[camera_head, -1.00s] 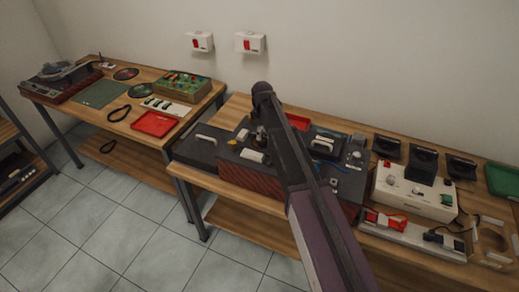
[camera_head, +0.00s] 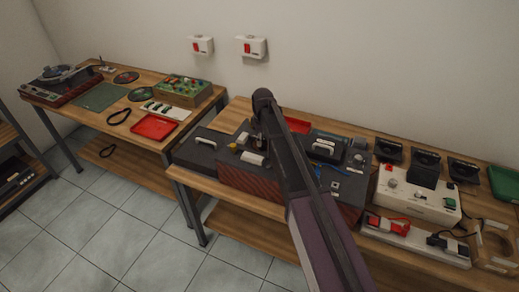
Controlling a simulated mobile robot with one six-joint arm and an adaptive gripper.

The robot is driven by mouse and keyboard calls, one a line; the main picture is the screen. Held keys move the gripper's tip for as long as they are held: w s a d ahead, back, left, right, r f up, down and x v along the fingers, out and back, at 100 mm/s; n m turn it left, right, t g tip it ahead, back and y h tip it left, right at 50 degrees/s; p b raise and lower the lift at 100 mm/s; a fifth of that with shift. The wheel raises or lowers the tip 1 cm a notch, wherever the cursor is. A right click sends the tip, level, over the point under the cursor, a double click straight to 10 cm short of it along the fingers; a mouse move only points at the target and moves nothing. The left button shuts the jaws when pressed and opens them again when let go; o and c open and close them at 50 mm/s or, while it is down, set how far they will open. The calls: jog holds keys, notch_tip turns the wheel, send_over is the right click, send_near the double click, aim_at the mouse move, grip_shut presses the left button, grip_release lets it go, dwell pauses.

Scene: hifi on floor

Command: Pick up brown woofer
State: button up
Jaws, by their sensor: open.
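I cannot make out a brown woofer for certain. A dark box with a reddish-brown patterned front (camera_head: 250,182) stands on the middle table, with small parts and white handles on its top. My arm crosses in front of it from the bottom of the picture. My gripper (camera_head: 257,142) hangs below the arm's upper end, over the back left part of this box. It is small and partly hidden, and it looks open with nothing held.
A grey flat case (camera_head: 197,153) lies left of the box. A white device (camera_head: 415,195), black stands (camera_head: 388,150) and a red tray (camera_head: 296,125) crowd the right and back. The left table holds a turntable (camera_head: 60,85) and a red tray (camera_head: 154,127). Floor between is clear.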

jog(key=shift+f, duration=0.3)
dwell(0.4)
grip_shut()
